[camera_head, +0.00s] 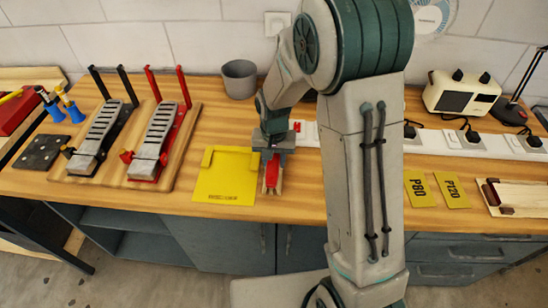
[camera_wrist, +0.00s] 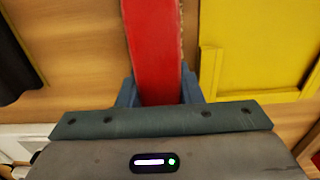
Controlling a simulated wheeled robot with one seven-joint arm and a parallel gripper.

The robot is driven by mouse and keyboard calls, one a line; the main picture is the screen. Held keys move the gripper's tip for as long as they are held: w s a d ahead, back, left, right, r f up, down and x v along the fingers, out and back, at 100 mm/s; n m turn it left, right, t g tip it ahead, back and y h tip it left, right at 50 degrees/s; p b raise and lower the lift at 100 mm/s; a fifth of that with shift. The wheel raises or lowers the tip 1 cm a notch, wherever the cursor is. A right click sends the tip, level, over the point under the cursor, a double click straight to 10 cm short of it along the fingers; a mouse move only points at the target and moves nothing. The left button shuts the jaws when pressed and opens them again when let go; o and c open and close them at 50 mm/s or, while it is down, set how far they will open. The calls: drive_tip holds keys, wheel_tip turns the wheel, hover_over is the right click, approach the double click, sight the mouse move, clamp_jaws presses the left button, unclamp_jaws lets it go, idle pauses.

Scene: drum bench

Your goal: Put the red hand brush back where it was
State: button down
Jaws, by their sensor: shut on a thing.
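The red hand brush (camera_head: 271,174) is in my gripper (camera_head: 271,150), just right of the yellow marked mat in the head view. In the wrist view the red brush (camera_wrist: 153,45) runs up between the two blue-grey fingers of my gripper (camera_wrist: 160,88). My gripper is shut on it. The yellow mat (camera_head: 226,177) has raised corner pieces and nothing lies on it. It also shows at the right in the wrist view (camera_wrist: 262,40). I cannot tell whether the brush touches the bench.
A grey cup (camera_head: 239,78) stands behind. Two pedals, one black (camera_head: 102,133) and one red (camera_head: 158,135), stand on a board at left. Yellow P80 (camera_head: 419,190) and P120 (camera_head: 451,190) cards lie at right. A white power strip (camera_head: 460,147) runs along the back.

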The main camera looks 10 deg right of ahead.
drive_tip(key=shift+s+d+f+b, duration=0.1)
drive_tip(key=shift+s+f+b, duration=0.2)
drive_tip(key=shift+f+b, duration=0.4)
drive_tip(key=c, duration=1)
unclamp_jaws()
drive_tip(key=shift+f, duration=0.1)
drive_tip(key=shift+r+p, duration=0.45)
drive_tip(key=shift+p, duration=0.05)
drive_tip(key=r, duration=1.2)
drive_tip(key=shift+w+r+b, duration=0.2)
drive_tip(key=shift+r+b, duration=0.1)
drive_tip(key=shift+b, duration=0.05)
drive_tip(key=s+d+r+t, duration=0.1)
drive_tip(key=s+d+r, duration=0.1)
drive_tip(key=s, duration=0.4)
drive_tip(key=s+d+r+n+t, duration=0.1)
drive_tip(key=s+d+r, duration=0.1)
drive_tip(key=s, duration=0.4)
drive_tip(key=s+d+r+n+t, duration=0.1)
drive_tip(key=s+d, duration=0.3)
drive_tip(key=s, duration=0.2)
drive_tip(key=shift+s+d+r, duration=0.2)
drive_tip(key=shift+d+r, duration=0.1)
drive_tip(key=shift+r, duration=0.1)
